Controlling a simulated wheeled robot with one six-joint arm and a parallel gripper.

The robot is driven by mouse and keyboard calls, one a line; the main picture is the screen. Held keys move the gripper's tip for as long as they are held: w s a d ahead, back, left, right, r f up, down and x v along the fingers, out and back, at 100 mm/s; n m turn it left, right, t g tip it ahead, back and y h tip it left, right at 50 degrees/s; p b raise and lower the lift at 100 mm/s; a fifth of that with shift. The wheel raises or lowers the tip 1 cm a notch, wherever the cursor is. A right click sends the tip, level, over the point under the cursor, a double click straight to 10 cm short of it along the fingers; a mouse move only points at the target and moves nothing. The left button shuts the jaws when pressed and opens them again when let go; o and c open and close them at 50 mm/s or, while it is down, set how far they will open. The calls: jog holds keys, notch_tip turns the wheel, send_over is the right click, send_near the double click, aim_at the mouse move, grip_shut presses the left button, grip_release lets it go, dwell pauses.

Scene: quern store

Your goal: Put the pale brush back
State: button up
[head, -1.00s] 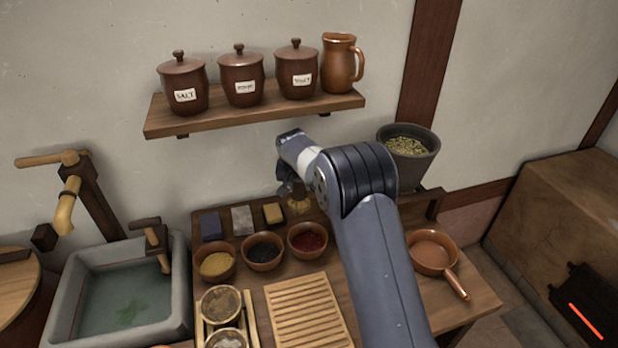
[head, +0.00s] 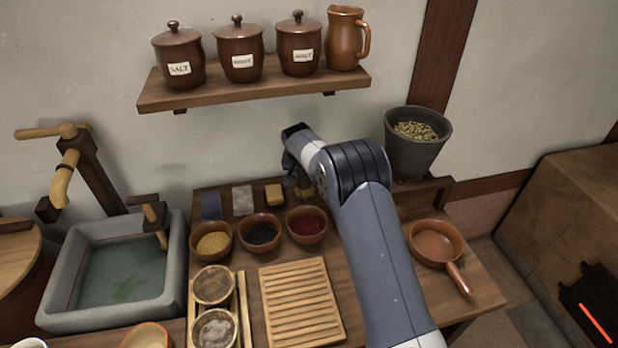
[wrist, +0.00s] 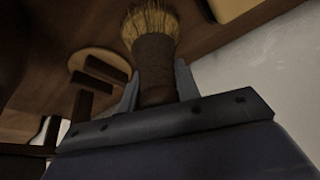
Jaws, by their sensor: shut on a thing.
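My gripper (wrist: 158,82) is shut on a brush (wrist: 155,58) with pale straw bristles and a dark brown handle; the fingers close on both sides of the handle. In the head view my gripper (head: 292,168) is below the wall shelf, over the back of the table. The brush's bristles (head: 303,191) show just under it, behind the red-filled bowl and beside the yellow block. The arm hides part of the brush and what is behind it. I cannot tell whether the bristles touch the table.
The table holds several small bowls (head: 260,246), a yellow block (head: 275,194), a slatted wooden board (head: 300,300) and a copper pan (head: 436,245). A dark pot (head: 415,160) stands on the right. The wall shelf (head: 255,90) bears lidded jars and a jug. A stone basin (head: 70,310) is at left.

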aim_at(302, 185)
jog(key=shift+a, duration=0.1)
jog(key=shift+f, duration=0.2)
jog(key=o, duration=1)
jog(key=shift+r, duration=0.15)
jog(key=shift+r, duration=0.25)
jog(key=shift+b+v, duration=0.4)
jog(key=shift+v, duration=3.15)
